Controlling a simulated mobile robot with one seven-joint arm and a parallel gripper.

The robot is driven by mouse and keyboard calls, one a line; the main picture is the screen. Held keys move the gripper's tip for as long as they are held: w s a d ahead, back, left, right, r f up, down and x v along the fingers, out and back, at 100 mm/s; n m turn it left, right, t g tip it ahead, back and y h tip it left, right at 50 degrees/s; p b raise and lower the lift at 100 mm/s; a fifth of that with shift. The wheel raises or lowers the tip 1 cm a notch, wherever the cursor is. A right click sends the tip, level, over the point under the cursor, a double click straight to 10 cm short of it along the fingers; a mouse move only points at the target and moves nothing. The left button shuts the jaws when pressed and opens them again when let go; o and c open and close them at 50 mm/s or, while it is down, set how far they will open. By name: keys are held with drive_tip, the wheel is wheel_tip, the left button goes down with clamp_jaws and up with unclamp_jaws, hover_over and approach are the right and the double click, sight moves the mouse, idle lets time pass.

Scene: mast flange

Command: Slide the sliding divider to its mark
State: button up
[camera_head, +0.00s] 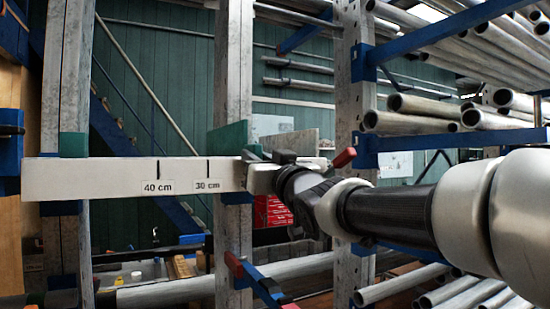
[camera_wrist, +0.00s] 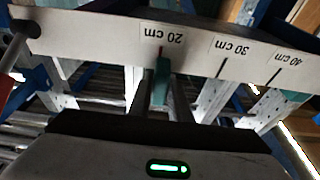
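A long pale rail with cm marks (camera_head: 105,178) runs across the head view. It also shows upside down in the wrist view (camera_wrist: 95,30), with a red line at 20 cm (camera_wrist: 160,52) and black lines at 30 and 40 cm. A green plate (camera_wrist: 161,82), which looks like the sliding divider, stands edge-on at about the red line. My gripper (camera_wrist: 166,88) has a dark finger on either side of it and appears shut on it. In the head view my gripper (camera_head: 262,165) covers the rail right of 30 cm; contact there is hidden.
A red-handled lever (camera_head: 344,158) is close to my gripper on the right; its red grip (camera_wrist: 6,86) shows at the wrist view's left edge. Grey uprights (camera_head: 232,60) stand behind the rail. Metal pipes (camera_head: 420,107) lie on blue arms at right.

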drive_tip(key=o, duration=0.4)
drive_tip(key=shift+s+d+f+b, duration=0.15)
drive_tip(key=shift+s+d+b, duration=0.05)
drive_tip(key=shift+b, duration=0.15)
drive_tip(key=s+d+b, duration=0.1)
drive_tip(key=s, duration=0.1)
drive_tip(key=s+d+b, duration=0.2)
drive_tip(key=s+b, duration=0.1)
drive_tip(key=shift+s+d, duration=0.1)
drive_tip(key=shift+s, duration=0.2)
